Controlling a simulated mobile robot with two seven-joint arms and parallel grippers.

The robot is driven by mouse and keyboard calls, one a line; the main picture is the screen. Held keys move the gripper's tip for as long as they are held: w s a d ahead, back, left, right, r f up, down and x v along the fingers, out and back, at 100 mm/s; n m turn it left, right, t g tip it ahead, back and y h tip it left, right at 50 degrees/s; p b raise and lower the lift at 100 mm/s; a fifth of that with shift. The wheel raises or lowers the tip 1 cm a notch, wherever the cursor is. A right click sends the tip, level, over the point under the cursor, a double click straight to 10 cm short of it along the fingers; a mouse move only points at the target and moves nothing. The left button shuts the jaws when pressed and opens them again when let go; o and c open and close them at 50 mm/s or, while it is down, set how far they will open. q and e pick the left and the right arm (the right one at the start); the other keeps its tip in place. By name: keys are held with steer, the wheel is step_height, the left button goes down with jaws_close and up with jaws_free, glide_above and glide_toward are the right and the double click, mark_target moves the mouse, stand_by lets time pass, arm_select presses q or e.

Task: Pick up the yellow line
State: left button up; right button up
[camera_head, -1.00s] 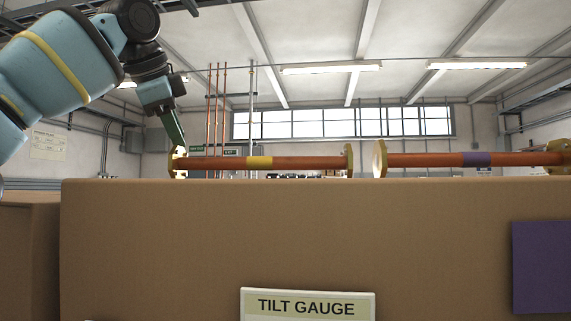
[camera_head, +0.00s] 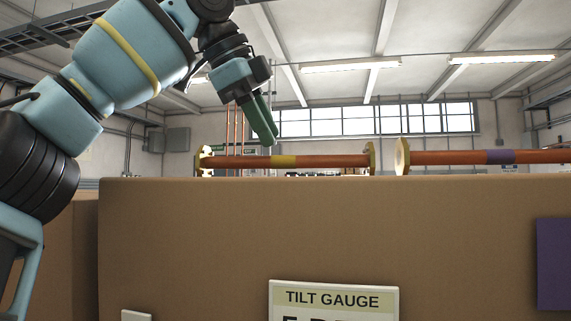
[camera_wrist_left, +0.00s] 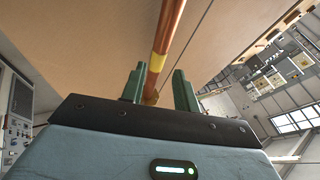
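The yellow line is a copper-coloured pipe with a yellow band (camera_head: 284,161) and a brass flange at each end. It lies level along the top of the brown cabinet. My left gripper (camera_head: 268,142) is just above this pipe, slightly left of the band, fingers pointing down. In the left wrist view, the gripper (camera_wrist_left: 160,88) is open, its two green fingers apart. The pipe's yellow band (camera_wrist_left: 158,64) shows beyond the gap between them, and nothing is held. My right gripper is not in view.
A second copper pipe with a purple band (camera_head: 500,157) lies in line to the right, its flange a small gap away. The brown cabinet (camera_head: 190,250) fills the lower view and carries a TILT GAUGE sign (camera_head: 333,299) and a purple panel (camera_head: 554,264).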

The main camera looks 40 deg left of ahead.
mark_target(278, 157)
arm_select(q)
steer(key=shift+d+f, duration=0.15)
steer(key=shift+f, duration=0.2)
steer(key=shift+x, duration=2.2)
jaws_close()
